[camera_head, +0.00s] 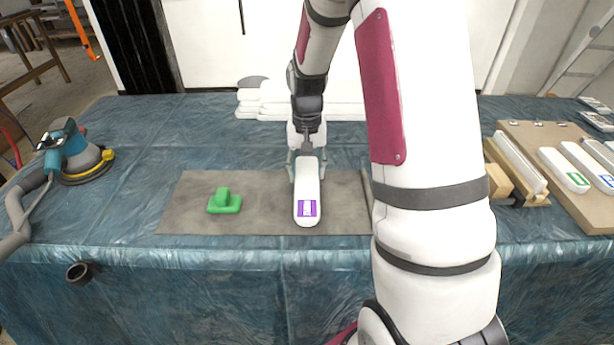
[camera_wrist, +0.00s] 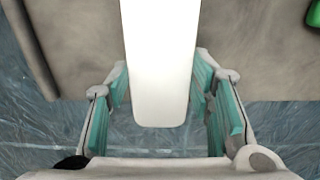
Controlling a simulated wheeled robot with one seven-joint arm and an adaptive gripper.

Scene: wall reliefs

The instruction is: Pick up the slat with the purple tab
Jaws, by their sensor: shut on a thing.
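The slat with the purple tab (camera_head: 308,181) is a long white piece with rounded ends. Its purple tab (camera_head: 307,208) is at the end nearest the head camera. The slat lies over the grey mat (camera_head: 262,190); whether it touches the mat or is lifted I cannot tell. My gripper (camera_head: 306,160) is shut on the slat near its far end, one finger on each side. In the wrist view the slat (camera_wrist: 160,60) runs between the teal finger pads of my gripper (camera_wrist: 160,92). The purple tab is outside the wrist view.
A green block (camera_head: 224,201) sits on the mat to the left. A sander (camera_head: 78,155) stands at the far left. White slats with green and blue tabs lie on a board (camera_head: 525,135) at the right. White pieces (camera_head: 345,107) are stacked behind my gripper.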

